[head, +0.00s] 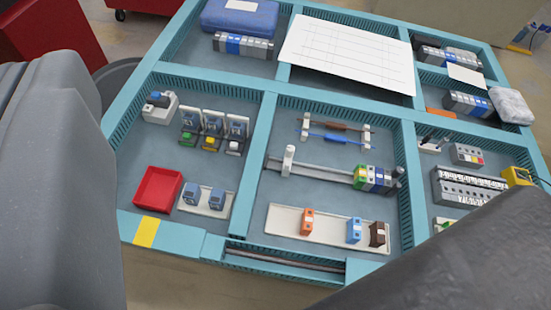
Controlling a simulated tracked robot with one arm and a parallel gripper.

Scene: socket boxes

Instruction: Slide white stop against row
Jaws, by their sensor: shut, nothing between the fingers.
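The white stop (288,160) stands upright near the left end of a grey rail (322,173) in the middle compartment of the teal-framed board. The row (375,179) of terminal blocks, green-yellow, white, blue and grey, sits at the right end of the same rail. A stretch of bare rail lies between the stop and the row, so they are apart. My gripper's fingers do not show. Large grey parts of mine fill the left edge and the lower right corner, and nothing of mine touches the stop.
A white tray (330,235) with orange, blue and brown blocks lies in front of the rail. Brown and blue pieces (335,132) on white holders are behind it. Teal dividers (262,150) bound the compartment. A red bin (157,188) is to the left.

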